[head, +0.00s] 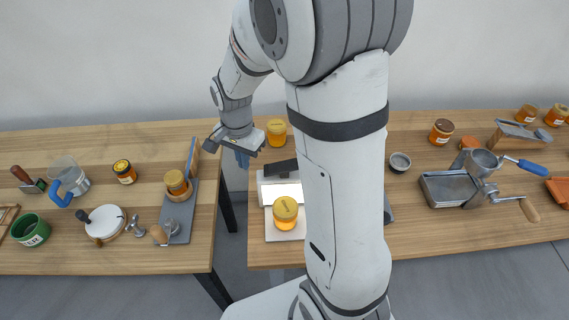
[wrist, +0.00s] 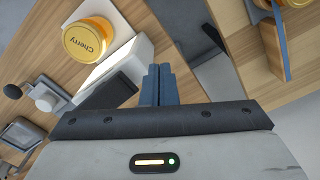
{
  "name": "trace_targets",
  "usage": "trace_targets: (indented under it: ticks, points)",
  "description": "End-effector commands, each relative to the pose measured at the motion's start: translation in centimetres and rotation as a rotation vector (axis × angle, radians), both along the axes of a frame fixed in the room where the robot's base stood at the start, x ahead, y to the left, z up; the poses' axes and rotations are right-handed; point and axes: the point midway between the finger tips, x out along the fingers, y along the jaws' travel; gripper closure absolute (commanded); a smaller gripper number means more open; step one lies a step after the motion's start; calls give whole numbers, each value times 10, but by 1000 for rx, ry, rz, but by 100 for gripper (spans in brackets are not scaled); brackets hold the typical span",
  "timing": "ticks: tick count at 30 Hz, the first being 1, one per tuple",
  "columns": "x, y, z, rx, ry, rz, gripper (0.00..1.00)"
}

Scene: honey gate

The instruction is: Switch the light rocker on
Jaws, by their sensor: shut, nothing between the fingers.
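A white light stand (head: 267,190) sits on the right-hand table, with a pale plate at its front. A honey jar (head: 285,210) stands on that plate; its label reads "Cherry" in the wrist view (wrist: 88,40). A dark part (head: 280,168) lies along the back of the stand and also shows in the wrist view (wrist: 110,92). I cannot tell whether it is the rocker; no rocker is clearly visible. My gripper (head: 242,160) is shut and empty, left of and behind the stand, over the gap between the tables. Its blue fingers (wrist: 158,82) are apart from the stand.
An amber jar (head: 276,132) stands behind the stand, near my wrist. A grey board with a jar and a blue upright (head: 191,160) is on the left table (head: 80,262). My arm hides part of the right table. A small dark cup (head: 400,162) stands farther right.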

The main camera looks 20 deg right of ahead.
Motion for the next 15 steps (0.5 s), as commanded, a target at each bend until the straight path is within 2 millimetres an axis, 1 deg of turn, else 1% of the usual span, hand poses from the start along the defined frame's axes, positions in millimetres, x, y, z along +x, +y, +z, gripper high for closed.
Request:
trace_targets:
  ticks: [4,10,15]
  points:
    - [2,7,1,0,0,1,100]
    - [3,9,3,1,-1,0,100]
    - [3,9,16,1,-1,0,100]
